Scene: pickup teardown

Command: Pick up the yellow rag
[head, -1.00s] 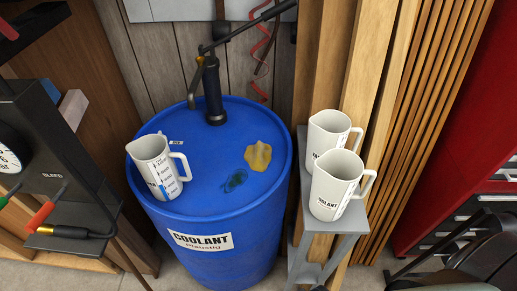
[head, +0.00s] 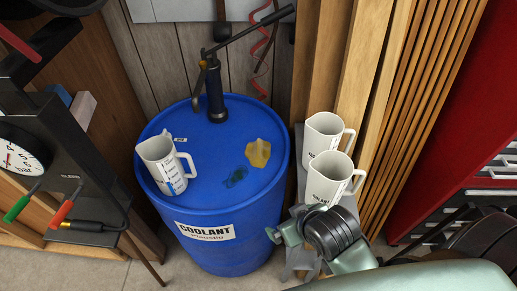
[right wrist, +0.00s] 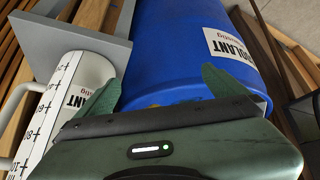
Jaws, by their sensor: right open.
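The yellow rag (head: 258,153) lies crumpled on top of the blue coolant drum (head: 215,235), right of the hand pump. My right gripper (right wrist: 163,92) is open and empty, with its two green fingers apart in the right wrist view. In the head view it is low at the right, beside the drum and in front of the grey stand, apart from the rag. A small yellowish patch shows just above the gripper body in the right wrist view; I cannot tell if it is the rag. My left gripper is not in view.
A white measuring jug (head: 162,166) stands on the drum's left side. The black hand pump (head: 215,95) rises at the back. A dark wet stain (head: 235,177) lies beside the rag. Two white coolant jugs (head: 328,178) stand on the grey stand at the right, close to my right arm.

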